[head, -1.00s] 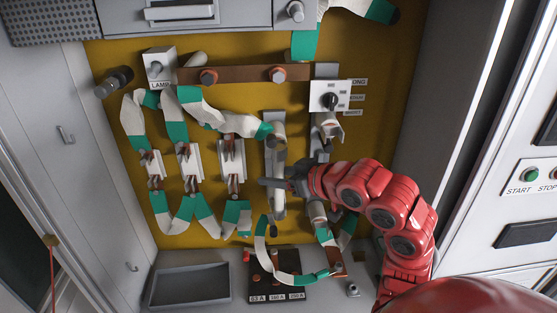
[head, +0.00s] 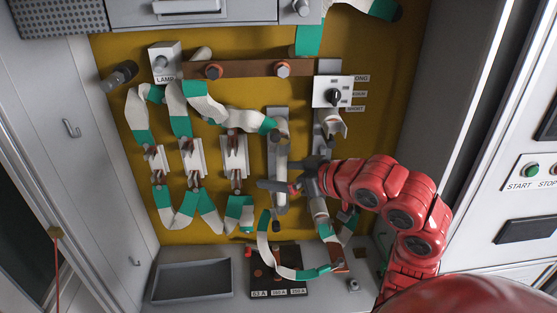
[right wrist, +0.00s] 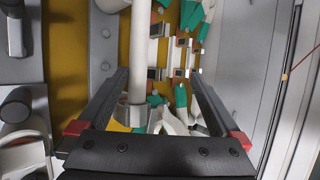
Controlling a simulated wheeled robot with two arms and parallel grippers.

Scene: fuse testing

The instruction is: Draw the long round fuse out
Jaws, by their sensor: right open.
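The long round fuse (head: 282,158) is a pale upright cylinder on the yellow-brown panel, seated in grey holders, partly hidden by my gripper in the head view. In the right wrist view, the fuse (right wrist: 138,55) runs upright between the lines of the two fingers, nearer the left one. My right gripper (head: 280,186) reaches in from the right across its lower half. It is open, with a gap between the fuse and each finger in the right wrist view (right wrist: 157,75). I cannot tell how deep the fingers are around it. My left gripper is not in view.
Several flat fuses (head: 192,160) with white and green cables stand left. A selector switch (head: 333,92) sits above right. Below are a grey tray (head: 193,296) and a black block (head: 277,280) with ampere labels. A cable hangs near the lower fuse end.

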